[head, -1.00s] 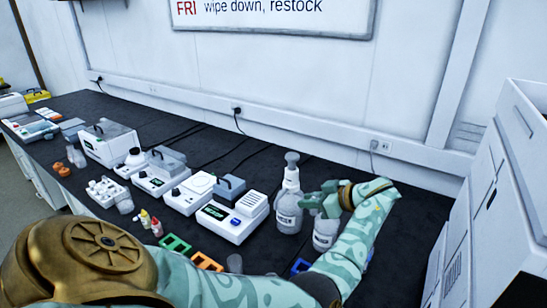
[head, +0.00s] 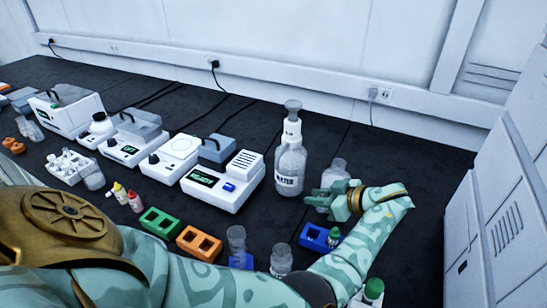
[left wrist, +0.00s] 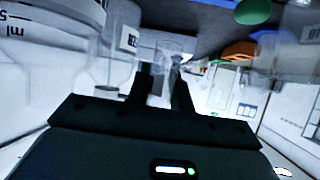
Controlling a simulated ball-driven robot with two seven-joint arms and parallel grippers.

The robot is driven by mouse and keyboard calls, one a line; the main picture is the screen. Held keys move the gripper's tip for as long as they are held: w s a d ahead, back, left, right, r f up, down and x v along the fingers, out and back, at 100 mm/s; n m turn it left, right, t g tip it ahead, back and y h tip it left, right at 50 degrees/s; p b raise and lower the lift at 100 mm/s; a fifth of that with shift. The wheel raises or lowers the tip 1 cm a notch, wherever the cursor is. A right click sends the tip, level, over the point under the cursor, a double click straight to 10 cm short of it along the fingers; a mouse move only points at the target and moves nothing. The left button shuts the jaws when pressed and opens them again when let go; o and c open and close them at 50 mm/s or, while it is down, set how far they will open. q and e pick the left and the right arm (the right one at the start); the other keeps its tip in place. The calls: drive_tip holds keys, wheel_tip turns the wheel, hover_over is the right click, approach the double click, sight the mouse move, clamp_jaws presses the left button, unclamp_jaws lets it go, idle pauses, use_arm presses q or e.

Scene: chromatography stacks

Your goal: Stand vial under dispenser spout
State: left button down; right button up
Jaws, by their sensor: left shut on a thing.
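The dispenser is a clear bottle labelled WATER (head: 290,168) with a grey pump top, upright on the dark bench. My left gripper (head: 318,197) is just right of its lower body, fingers pointing left. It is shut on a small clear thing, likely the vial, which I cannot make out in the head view. In the left wrist view, a clear, blurred shape (left wrist: 168,45) shows at the fingertips (left wrist: 162,82). The spout is hard to make out, so I cannot tell whether the vial is under it. My right gripper is not in view.
A second clear bottle (head: 338,167) stands behind my gripper. A blue rack (head: 314,237), an orange rack (head: 199,243) and a green rack (head: 160,223) lie in front. A white instrument (head: 222,183) is left of the dispenser.

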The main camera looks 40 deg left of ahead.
use_arm(q)
drive_tip(key=f+x, duration=0.1)
drive_tip(key=x, duration=0.3)
hover_over(272, 205)
drive_tip(key=d, duration=0.3)
drive_tip(key=f, duration=0.4)
drive_tip(key=shift+w+b, duration=0.3)
drive_tip(key=shift+b, duration=0.1)
drive_tip(key=shift+f+b+x, duration=0.15)
drive_tip(key=shift+f+x, duration=0.05)
drive_tip(key=shift+x, duration=0.8)
drive_tip(key=shift+f+b+x, duration=0.15)
drive_tip(key=shift+x, duration=0.8)
drive_tip(key=shift+d, duration=0.2)
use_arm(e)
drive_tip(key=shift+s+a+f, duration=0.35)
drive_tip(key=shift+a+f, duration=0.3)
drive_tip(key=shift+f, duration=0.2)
use_arm(q)
drive_tip(key=shift+f, duration=0.1)
drive_tip(key=c, duration=1.2)
unclamp_jaws()
drive_tip(key=shift+c, duration=0.2)
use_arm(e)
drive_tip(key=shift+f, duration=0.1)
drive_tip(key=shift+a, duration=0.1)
